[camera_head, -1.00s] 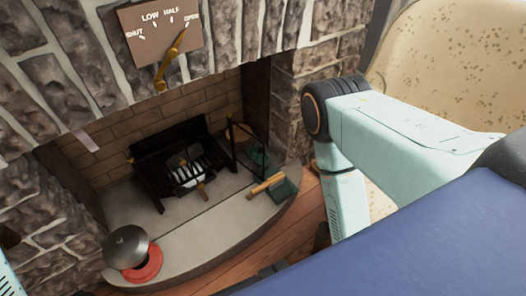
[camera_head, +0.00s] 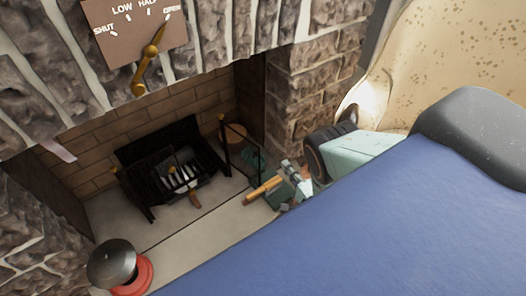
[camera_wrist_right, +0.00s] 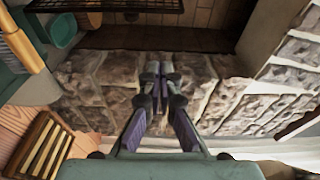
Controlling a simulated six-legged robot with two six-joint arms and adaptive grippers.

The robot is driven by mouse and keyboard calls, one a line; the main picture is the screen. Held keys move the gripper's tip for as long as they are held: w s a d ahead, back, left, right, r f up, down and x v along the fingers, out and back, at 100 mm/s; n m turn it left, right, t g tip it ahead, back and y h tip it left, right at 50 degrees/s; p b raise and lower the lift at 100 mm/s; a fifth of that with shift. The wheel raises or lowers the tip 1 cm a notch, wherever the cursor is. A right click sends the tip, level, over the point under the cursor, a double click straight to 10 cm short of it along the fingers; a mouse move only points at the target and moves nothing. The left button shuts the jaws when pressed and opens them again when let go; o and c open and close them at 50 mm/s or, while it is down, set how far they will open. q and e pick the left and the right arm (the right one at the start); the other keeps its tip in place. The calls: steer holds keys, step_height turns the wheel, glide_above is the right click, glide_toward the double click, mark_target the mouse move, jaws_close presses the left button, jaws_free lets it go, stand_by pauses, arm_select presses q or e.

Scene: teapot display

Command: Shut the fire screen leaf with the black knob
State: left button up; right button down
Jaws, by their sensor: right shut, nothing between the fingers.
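A fire screen leaf (camera_head: 238,147) with a thin black frame stands swung out at the right side of the fireplace opening. In the right wrist view a dark mesh leaf (camera_wrist_right: 100,5) crosses the top edge, with a small black knob (camera_wrist_right: 131,16) on its frame. My right gripper (camera_head: 291,171) is in front of the right side of the hearth, close to the wooden-handled tool. In the right wrist view the fingers (camera_wrist_right: 156,69) are together and empty, apart from the knob. My left gripper is out of view.
A black grate (camera_head: 180,165) stands in the firebox. A wooden-handled tool (camera_head: 263,188) and teal pan lie at the hearth's right. The stone pillar (camera_head: 318,90) rises beside my right arm.

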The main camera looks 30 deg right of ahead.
steer(key=w+d+b, duration=0.1)
steer(key=w+b, duration=0.3)
steer(key=w, duration=0.6)
steer(key=a, duration=0.2)
steer(key=s+a, duration=0.1)
steer(key=a, duration=0.1)
steer(key=shift+s, duration=0.15)
steer(key=shift+s+a+p, duration=0.1)
steer(key=shift+a+p, duration=0.05)
steer(key=shift+p, duration=0.15)
